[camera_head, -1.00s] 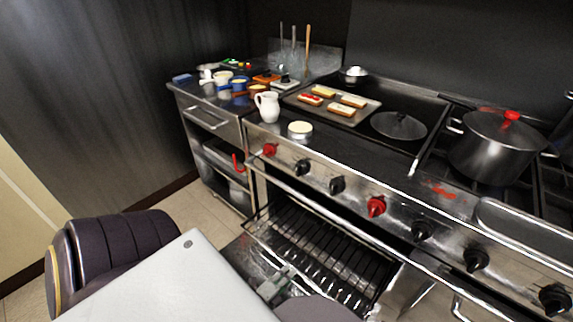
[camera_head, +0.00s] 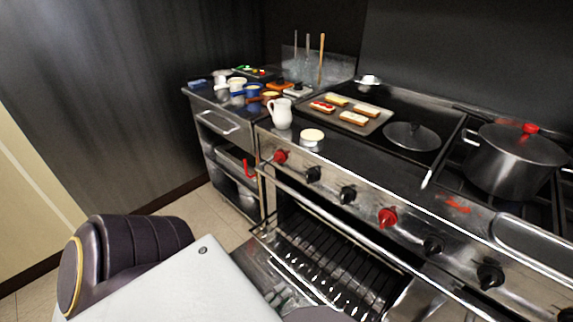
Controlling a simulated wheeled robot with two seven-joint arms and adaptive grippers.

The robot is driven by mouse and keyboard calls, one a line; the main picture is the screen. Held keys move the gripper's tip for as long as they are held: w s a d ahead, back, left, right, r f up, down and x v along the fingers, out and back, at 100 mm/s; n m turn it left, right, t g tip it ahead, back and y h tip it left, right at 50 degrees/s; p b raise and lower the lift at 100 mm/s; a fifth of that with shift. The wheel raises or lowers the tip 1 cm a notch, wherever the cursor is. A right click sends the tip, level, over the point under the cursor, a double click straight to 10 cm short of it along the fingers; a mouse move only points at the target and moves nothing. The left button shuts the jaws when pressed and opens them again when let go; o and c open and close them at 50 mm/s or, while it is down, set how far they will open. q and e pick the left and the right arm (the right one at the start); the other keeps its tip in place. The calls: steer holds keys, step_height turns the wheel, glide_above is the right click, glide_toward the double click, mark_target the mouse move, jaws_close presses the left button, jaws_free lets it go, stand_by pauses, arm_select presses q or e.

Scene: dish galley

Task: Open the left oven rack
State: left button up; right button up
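The oven (camera_head: 372,232) below the stove front stands open, with its door (camera_head: 250,266) folded down. A dark wire rack (camera_head: 335,262) with parallel bars shows inside the opening. My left gripper (camera_head: 278,297) is at the bottom of the head view, over the lowered door and close to the front left of the rack. My own arm hides part of it. I cannot tell whether it touches the rack or whether its fingers are open. My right gripper is out of view.
Red and black knobs (camera_head: 388,217) line the stove front above the opening. A pot (camera_head: 515,160), a tray (camera_head: 372,126) of toast and a white pitcher (camera_head: 281,113) stand on top. A steel counter (camera_head: 213,119) is at the left, with floor before it.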

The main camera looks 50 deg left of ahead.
arm_select(q)
steer(key=shift+s+d+r, duration=0.1)
steer(key=shift+s+r, duration=0.1)
steer(key=shift+s, duration=0.65)
steer(key=shift+s+r, duration=0.15)
steer(key=shift+s, duration=0.65)
steer(key=shift+s+d+r, duration=0.1)
steer(key=shift+s+r, duration=0.1)
steer(key=shift+s, duration=0.65)
